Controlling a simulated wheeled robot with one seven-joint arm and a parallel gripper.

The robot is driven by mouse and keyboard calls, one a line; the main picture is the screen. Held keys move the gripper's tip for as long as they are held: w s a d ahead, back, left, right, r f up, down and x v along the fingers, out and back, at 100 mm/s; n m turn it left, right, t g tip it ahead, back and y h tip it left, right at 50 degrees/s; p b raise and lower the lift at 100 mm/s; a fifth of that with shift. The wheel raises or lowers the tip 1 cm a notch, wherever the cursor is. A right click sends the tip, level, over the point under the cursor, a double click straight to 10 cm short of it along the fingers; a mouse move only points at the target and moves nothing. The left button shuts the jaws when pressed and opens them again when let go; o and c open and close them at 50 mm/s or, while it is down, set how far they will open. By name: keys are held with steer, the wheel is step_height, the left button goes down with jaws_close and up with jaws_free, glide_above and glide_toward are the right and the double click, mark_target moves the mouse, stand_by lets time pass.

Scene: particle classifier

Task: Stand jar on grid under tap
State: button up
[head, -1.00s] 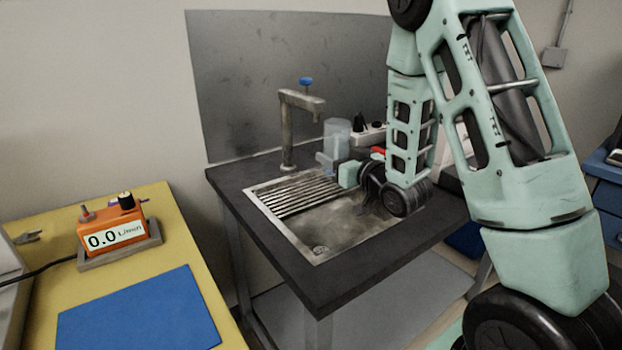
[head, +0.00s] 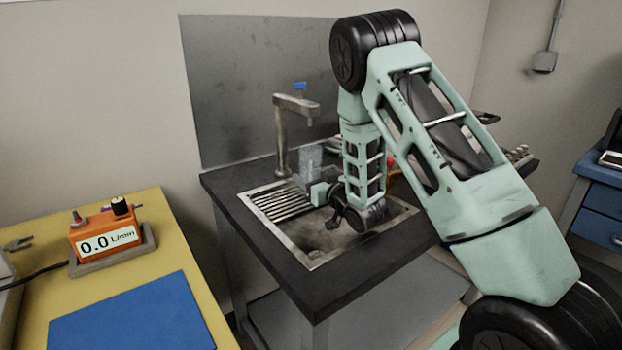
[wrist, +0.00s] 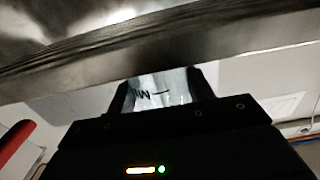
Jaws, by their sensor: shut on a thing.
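A clear jar (head: 311,158) is upright, close below and beside the metal tap (head: 296,104) with a blue handle. My gripper (head: 309,187) is shut on the jar; the fingertips are partly hidden in the head view. In the wrist view the jar (wrist: 163,90) shows between the two dark fingers, with some dark lettering on it. The slatted grid (head: 281,203) fills the left back part of the sink. The jar appears over or near the grid's right end; whether it touches the grid I cannot tell.
The steel sink basin (head: 312,256) lies in front of the grid. A dark backsplash (head: 255,90) stands behind the tap. An orange flow meter reading 0.0 (head: 105,235) sits on the yellow table at left, beside a blue mat (head: 135,318).

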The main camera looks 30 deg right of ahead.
steer(key=shift+f, duration=0.25)
steer(key=shift+f, duration=0.15)
steer(key=o, duration=1)
steer(key=shift+o, duration=0.2)
steer(key=shift+s+r, duration=0.15)
steer(key=shift+r, duration=0.05)
steer(key=s, duration=0.7)
steer(key=shift+s+d+b, duration=0.15)
steer(key=shift+b, duration=0.15)
